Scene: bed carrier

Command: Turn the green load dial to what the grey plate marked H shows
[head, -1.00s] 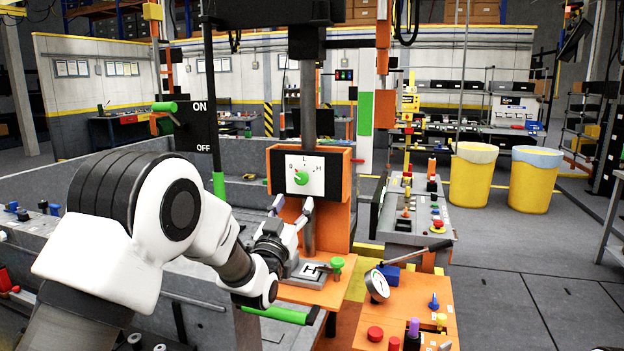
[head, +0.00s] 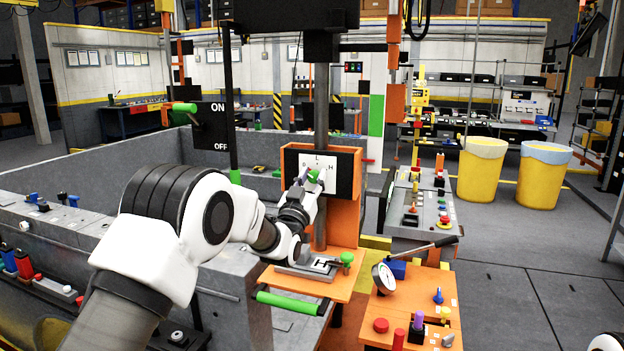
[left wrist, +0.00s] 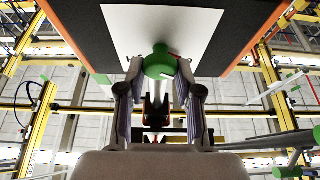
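The green load dial (head: 315,176) sits on a white face with letters L and H in a black panel on an orange stand. My left gripper (head: 311,180) is in front of it. In the left wrist view, the dial (left wrist: 160,62) lies between the left fingertips (left wrist: 160,72), with little or no gap; I cannot tell whether they grip it. A small red mark shows at the dial's upper right there. My right gripper is out of view.
A green bar (head: 287,303) runs along the shelf's front. An orange bench (head: 400,310) with a round gauge (head: 384,278), a lever and buttons stands to the right. A black ON/OFF panel (head: 217,127) stands left. Open floor lies at the far right.

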